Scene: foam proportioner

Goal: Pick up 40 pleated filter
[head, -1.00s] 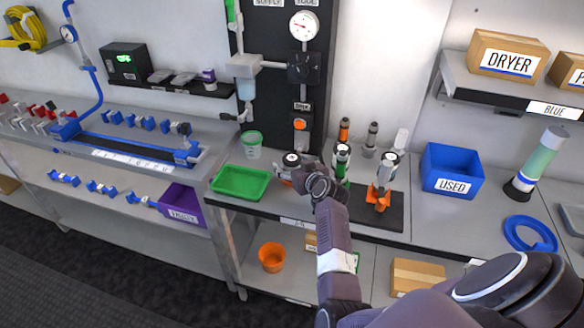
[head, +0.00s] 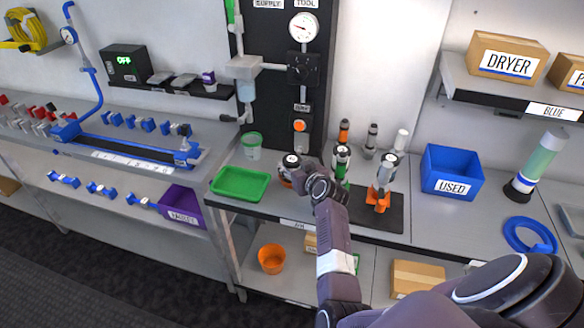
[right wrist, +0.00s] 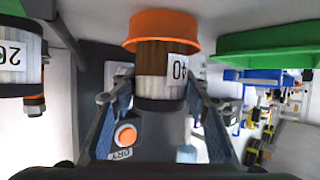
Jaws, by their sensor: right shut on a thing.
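The 40 pleated filter (right wrist: 160,60) shows in the right wrist view, with a pleated brown body, a white "40" label and an orange cup-shaped end. In the head view its pale and dark top (head: 291,161) shows beside the green tray, while my gripper hides part of its body. My right gripper (head: 302,176) is at the filter from the right. In the right wrist view the fingers of my right gripper (right wrist: 160,108) stand on both sides of the filter and are shut on it. My left gripper is not in view.
Another filter, labelled "20" (right wrist: 14,58), stands close beside. In the head view a green tray (head: 240,196) is to the left, and a black mat (head: 392,220) with an orange-based unit (head: 379,196) is to the right. A blue "USED" bin (head: 452,172) stands further right.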

